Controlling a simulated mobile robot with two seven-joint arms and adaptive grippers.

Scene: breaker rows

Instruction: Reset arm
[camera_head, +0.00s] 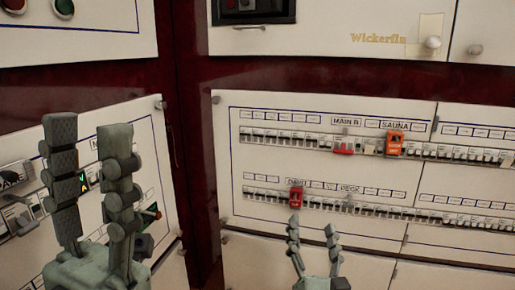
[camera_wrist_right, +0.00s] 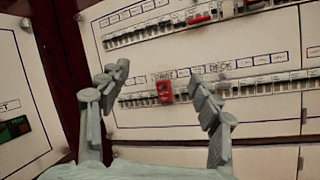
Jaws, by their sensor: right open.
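The breaker panel (camera_head: 330,227) has two breaker rows. On the upper row, a red switch (camera_head: 343,148) sits under the MAIN label and an orange device (camera_head: 394,144) under the SAUNA label. On the lower row, a red device (camera_head: 296,197) sits left of the DECK label; in the right wrist view this red device (camera_wrist_right: 165,92) shows between the fingers. My right gripper (camera_head: 312,232) is open and empty, below and in front of the lower row. My left gripper (camera_head: 88,135) has its fingers apart and empty, pointing up in front of the left panel.
The left panel (camera_head: 152,118) carries switches and a small green display, partly hidden by my left gripper. Dark red framing (camera_head: 195,150) separates the panels. The area before the right breakers is clear.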

